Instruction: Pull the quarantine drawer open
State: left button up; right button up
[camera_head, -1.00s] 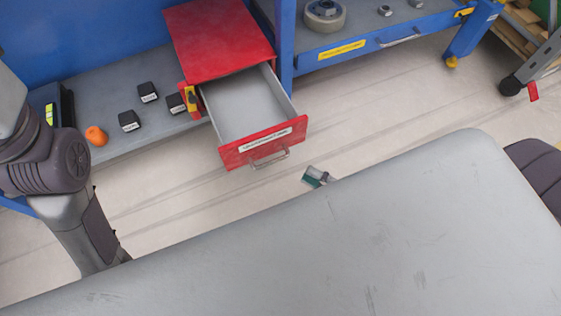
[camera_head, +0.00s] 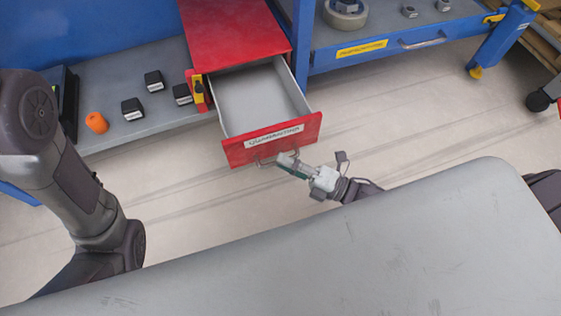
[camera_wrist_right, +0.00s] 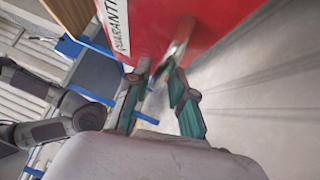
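The red quarantine drawer (camera_head: 235,152) stands pulled well out of its red cabinet (camera_head: 232,32), and its grey inside looks empty. Its front carries a white label and a metal bar handle (camera_head: 262,162). My right gripper (camera_head: 284,160) is at the handle's right part, just in front of the drawer face. In the right wrist view the two green-padded fingers (camera_wrist_right: 155,80) stand apart, with the handle (camera_wrist_right: 178,50) at their tips. I cannot tell whether they touch it. My left arm shows at the left, but its gripper is out of view.
A blue bench (camera_head: 395,58) stands at the right. The floor before the drawer is clear.

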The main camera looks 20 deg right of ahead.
jog(key=shift+x, duration=0.85)
grip_shut()
